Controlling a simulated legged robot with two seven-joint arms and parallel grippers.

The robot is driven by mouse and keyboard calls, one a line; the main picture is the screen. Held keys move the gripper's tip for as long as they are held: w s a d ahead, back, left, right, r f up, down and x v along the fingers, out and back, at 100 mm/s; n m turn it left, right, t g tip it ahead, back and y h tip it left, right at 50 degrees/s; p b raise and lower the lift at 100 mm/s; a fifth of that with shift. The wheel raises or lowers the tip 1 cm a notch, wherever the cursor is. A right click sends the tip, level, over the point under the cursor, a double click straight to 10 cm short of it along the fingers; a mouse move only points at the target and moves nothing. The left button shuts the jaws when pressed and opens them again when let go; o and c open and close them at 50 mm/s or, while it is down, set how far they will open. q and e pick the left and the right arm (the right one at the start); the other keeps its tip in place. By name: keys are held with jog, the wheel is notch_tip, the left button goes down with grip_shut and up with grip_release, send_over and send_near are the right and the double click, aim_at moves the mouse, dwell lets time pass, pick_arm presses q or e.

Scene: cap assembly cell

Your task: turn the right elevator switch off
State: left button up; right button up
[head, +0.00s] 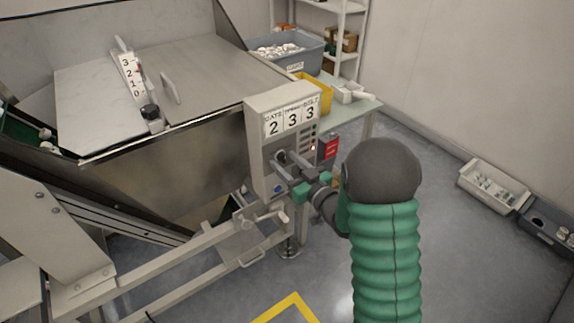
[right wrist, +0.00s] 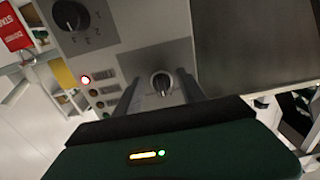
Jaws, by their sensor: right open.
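A grey control box (head: 257,150) with number plates on top stands at the centre of the head view. My right gripper (head: 283,163) is at its front panel. In the right wrist view a small rotary switch (right wrist: 162,82) on a dark grey plate sits between the fingers of the open right gripper (right wrist: 162,92). The fingers are on both sides of the switch; I cannot tell whether they touch it. In the head view the gripper mostly hides this switch. I cannot read a label on it. My left gripper is not in view.
A black dial (right wrist: 72,14) and a lit red lamp (right wrist: 85,79) are on the same panel. A red sign (head: 328,148) is beside the box. A metal hopper (head: 190,150) is at the left, and a frame rail (head: 170,253) runs below.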

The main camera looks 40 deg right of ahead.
grip_shut()
jog(key=shift+f, duration=0.1)
dwell(0.4)
jog(key=n+b, duration=0.2)
jog(key=n, duration=0.2)
jog(key=n+b, duration=0.2)
jog(key=n, duration=0.2)
jog(key=shift+d+n+b, duration=0.15)
jog(key=shift+n+b, duration=0.2)
jog(key=shift+n, duration=0.05)
dwell(0.5)
